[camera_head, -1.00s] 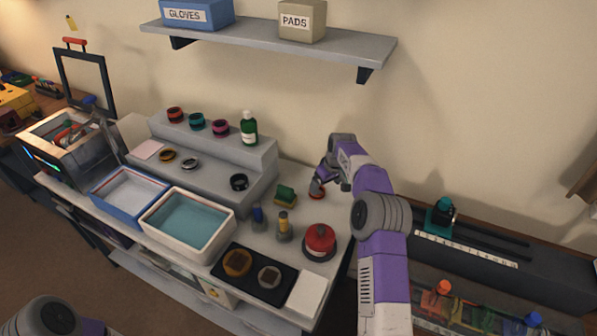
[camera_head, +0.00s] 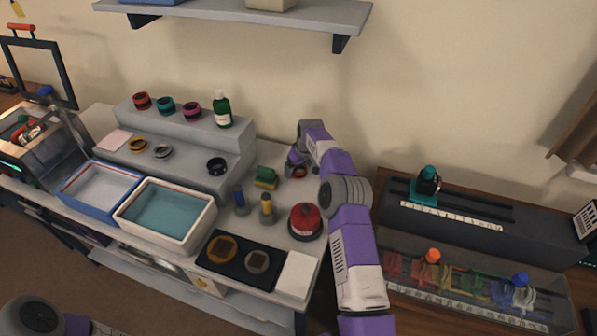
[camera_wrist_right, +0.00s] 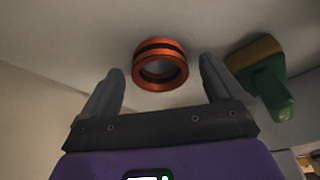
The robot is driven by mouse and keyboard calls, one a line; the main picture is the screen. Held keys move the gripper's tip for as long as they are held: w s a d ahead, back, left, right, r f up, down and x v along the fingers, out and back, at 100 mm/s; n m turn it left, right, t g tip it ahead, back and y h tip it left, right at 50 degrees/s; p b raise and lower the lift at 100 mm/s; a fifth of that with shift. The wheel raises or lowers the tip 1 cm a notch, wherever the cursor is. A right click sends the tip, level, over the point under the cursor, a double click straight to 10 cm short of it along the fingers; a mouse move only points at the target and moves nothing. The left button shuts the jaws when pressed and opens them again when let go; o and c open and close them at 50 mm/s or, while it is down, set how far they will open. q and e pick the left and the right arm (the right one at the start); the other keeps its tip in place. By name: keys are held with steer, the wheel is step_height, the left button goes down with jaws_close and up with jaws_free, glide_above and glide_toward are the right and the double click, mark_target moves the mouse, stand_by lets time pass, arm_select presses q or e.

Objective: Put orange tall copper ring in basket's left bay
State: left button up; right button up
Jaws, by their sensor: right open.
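The orange copper ring (camera_wrist_right: 160,64) stands on the grey surface, its opening facing up, with a dark band round its side. In the head view a bit of orange (camera_head: 299,173) shows beside my right gripper (camera_head: 295,165), which partly hides it. In the right wrist view my right gripper (camera_wrist_right: 161,72) is open, its fingers on either side of the picture of the ring, with visible gaps and no grip on it. A basket with a left bay cannot be clearly made out. My left gripper is out of view; only part of its arm shows at the lower left.
A red round container (camera_head: 305,221), a green bottle (camera_head: 222,110) and a stepped grey stand (camera_head: 190,150) are nearby. Two trays (camera_head: 207,222) (camera_head: 72,190) stand left.

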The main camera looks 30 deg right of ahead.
steer(key=c, duration=1.3)
